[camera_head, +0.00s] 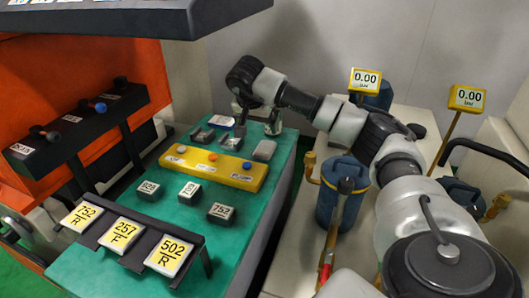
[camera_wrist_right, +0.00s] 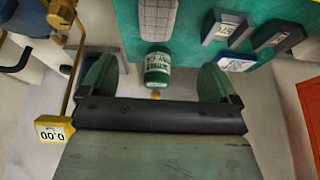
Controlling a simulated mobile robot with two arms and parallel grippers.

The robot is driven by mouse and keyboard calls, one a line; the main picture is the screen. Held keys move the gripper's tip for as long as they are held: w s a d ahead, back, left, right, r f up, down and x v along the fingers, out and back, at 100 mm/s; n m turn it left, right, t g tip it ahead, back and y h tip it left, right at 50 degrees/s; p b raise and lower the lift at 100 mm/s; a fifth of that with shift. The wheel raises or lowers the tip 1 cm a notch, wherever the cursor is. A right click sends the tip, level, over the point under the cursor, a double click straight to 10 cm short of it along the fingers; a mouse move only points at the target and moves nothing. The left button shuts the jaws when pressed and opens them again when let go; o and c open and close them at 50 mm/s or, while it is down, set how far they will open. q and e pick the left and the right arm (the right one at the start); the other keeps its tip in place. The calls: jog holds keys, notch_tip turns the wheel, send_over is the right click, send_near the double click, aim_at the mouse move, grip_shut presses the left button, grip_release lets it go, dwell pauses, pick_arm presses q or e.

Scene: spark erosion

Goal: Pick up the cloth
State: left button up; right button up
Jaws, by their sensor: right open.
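The cloth looks like a small light-grey pad (camera_head: 264,150) lying flat near the far right edge of the green table top. In the right wrist view the grey cloth (camera_wrist_right: 158,18) shows grid lines and is cut off by the top edge. My right gripper (camera_head: 256,121) is over the far end of the table, beyond the cloth. In the wrist view the right gripper (camera_wrist_right: 158,78) is open, with its two green fingers wide apart. A small green labelled bottle (camera_wrist_right: 157,66) shows between them, apart from both fingers. My left gripper is not in view.
Grey holders (camera_head: 205,135) and a white-blue card (camera_wrist_right: 237,62) lie beside the cloth. A yellow block (camera_head: 213,167) and numbered cards (camera_head: 164,252) are nearer. Blue canisters (camera_head: 340,195) and yellow gauges (camera_head: 365,80) stand right of the table, under and around my right arm.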

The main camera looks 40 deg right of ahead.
send_over(265, 146)
jog(key=a, duration=0.2)
jog(key=f, duration=0.5)
jog(key=shift+s+a, duration=0.15)
jog(key=shift+s, duration=0.2)
jog(key=x, duration=0.1)
jog(key=p+x, duration=0.1)
jog(key=x, duration=0.3)
jog(key=shift+s+f, duration=0.1)
jog(key=shift+s, duration=0.2)
jog(key=shift+w+f, duration=0.15)
jog(key=shift+f, duration=0.15)
jog(key=shift+c, duration=0.4)
jog(key=shift+r, duration=0.1)
jog(key=c, duration=0.9)
